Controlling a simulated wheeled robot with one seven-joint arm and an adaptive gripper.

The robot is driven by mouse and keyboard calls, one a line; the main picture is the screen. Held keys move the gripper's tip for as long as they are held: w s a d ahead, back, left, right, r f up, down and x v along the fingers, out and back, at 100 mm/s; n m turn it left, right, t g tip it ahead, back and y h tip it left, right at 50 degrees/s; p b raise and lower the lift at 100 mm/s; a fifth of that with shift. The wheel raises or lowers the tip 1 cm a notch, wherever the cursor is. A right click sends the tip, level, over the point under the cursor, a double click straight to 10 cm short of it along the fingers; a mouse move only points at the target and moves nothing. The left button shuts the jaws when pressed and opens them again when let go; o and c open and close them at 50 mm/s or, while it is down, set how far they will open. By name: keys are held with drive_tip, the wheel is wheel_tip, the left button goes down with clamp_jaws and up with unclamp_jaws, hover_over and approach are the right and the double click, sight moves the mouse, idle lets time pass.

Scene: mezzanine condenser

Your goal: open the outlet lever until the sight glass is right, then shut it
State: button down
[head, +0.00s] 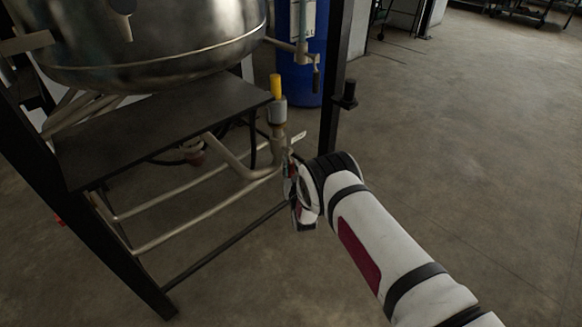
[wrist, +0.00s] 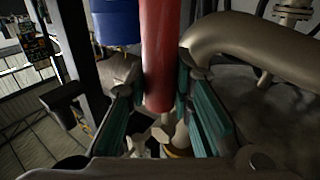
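My gripper (head: 298,192) is below and right of a black plate under a steel vessel, beside the end of a bent pipe. In the wrist view its two teal-padded fingers (wrist: 160,112) stand apart, one on each side of a red bar (wrist: 160,55) that looks like a lever handle. I cannot tell whether the pads touch it. A yellow cylinder (head: 276,87) on a grey fitting (head: 278,111) stands at the plate's right corner; I cannot tell whether it is the sight glass. No liquid level is readable.
The steel vessel (head: 165,40) stands on a dark frame over the black plate (head: 165,125). A dark post (head: 338,85) rises close behind my gripper. A blue drum (head: 306,85) stands behind it. A thick bent pipe (wrist: 255,45) passes right of the fingers. The floor at right is clear.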

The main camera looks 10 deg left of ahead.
idle(0.3)
drive_tip(key=s+a+r+m+g+y+b, duration=0.3)
drive_tip(key=s+a+r+m+g, duration=0.1)
drive_tip(key=m+g, duration=0.6)
drive_tip(key=shift+s+r+m+b, duration=0.4)
drive_tip(key=shift+s+r+m, duration=0.2)
drive_tip(key=shift+r, duration=0.75)
drive_tip(key=shift+a+r, duration=0.1)
drive_tip(key=c, duration=1.4)
unclamp_jaws()
drive_tip(key=v, duration=1.2)
